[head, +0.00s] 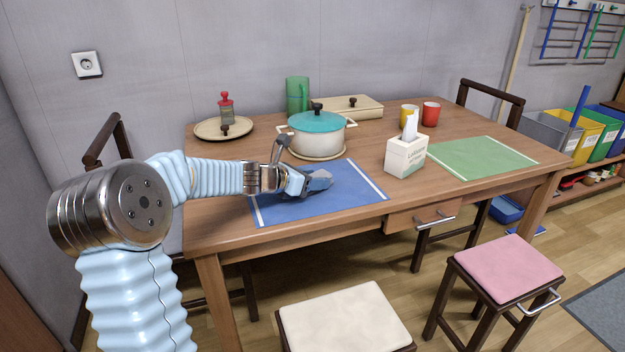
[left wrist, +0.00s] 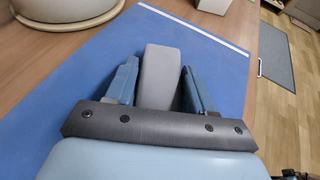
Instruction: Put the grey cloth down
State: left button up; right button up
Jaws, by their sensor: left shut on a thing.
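The grey cloth (left wrist: 161,72) shows in the left wrist view as a small folded, block-like piece between my two fingers. My left gripper (left wrist: 160,88) is shut on it. In the head view the left gripper (head: 304,183) is low over the blue placemat (head: 345,200), with the grey cloth (head: 320,180) at its tip. I cannot tell whether the cloth touches the mat. The fingers hide part of the cloth. My right gripper is in neither view.
A white pot with a teal lid (head: 316,132) stands just behind the blue mat. A tissue box (head: 406,156) stands to its right, then a green placemat (head: 480,158). A plate (head: 205,130) is at the back left. The blue mat's right part is clear.

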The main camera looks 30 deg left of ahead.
pick_arm(q)
jog(key=o, duration=1)
jog(key=shift+r+p, duration=0.15)
jog(key=shift+p, duration=0.15)
jog(key=v, duration=1.2)
